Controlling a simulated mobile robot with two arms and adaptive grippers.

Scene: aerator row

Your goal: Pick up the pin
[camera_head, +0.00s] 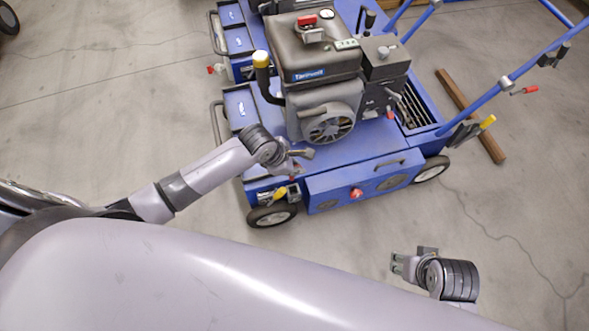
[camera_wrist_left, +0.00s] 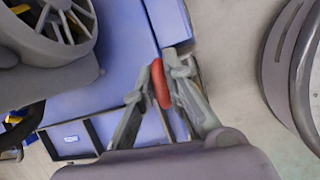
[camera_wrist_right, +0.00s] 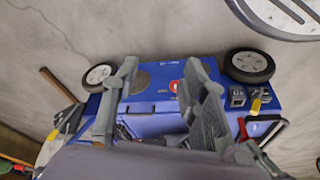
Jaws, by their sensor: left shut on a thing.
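The pin shows as a short red piece (camera_wrist_left: 160,83) in the left wrist view. My left gripper (camera_wrist_left: 156,90) has its two fingers closed on this red piece, one on each side, above the blue machine. In the head view my left gripper (camera_head: 300,163) is at the front left of the blue machine (camera_head: 340,190), beside the engine; the pin is too small or hidden to make out there. My right gripper (camera_head: 402,266) is low at the right, in front of the machine; the right wrist view shows its fingers (camera_wrist_right: 160,70) apart with nothing between them.
A dark engine (camera_head: 325,75) sits on the machine. Blue handlebars (camera_head: 510,75) rise at the right. A wooden beam (camera_head: 470,115) lies on the floor beside the machine. Another blue machine (camera_head: 235,35) stands behind. The concrete floor (camera_head: 525,220) at the right is clear.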

